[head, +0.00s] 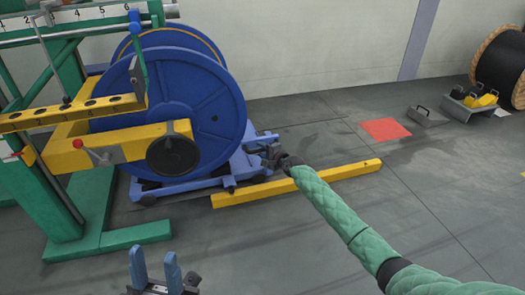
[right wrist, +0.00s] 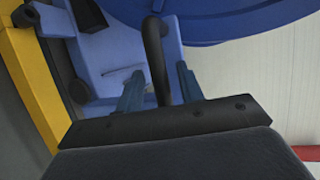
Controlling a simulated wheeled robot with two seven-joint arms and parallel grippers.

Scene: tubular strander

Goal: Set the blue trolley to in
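The blue trolley (head: 168,186) stands low on the floor beneath the large blue reel, its right end against the yellow floor bar. In the right wrist view, the light blue trolley body (right wrist: 105,50) fills the upper left. A black handle (right wrist: 155,55) rises between the fingers of my right gripper (right wrist: 159,92). The fingers stand apart on either side of the handle, and no firm grip shows. In the head view my right gripper (head: 268,151) is at the trolley's right end, small and partly hidden. My left gripper (head: 155,270) is open and empty at the bottom.
The blue reel (head: 205,105) stands beside a green frame (head: 50,190) with yellow arms (head: 120,145). A yellow bar (head: 325,180) lies on the floor. A red floor patch (head: 385,129), a grey wedge (head: 424,117) and a cable drum (head: 505,65) are further right. The floor at the right front is clear.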

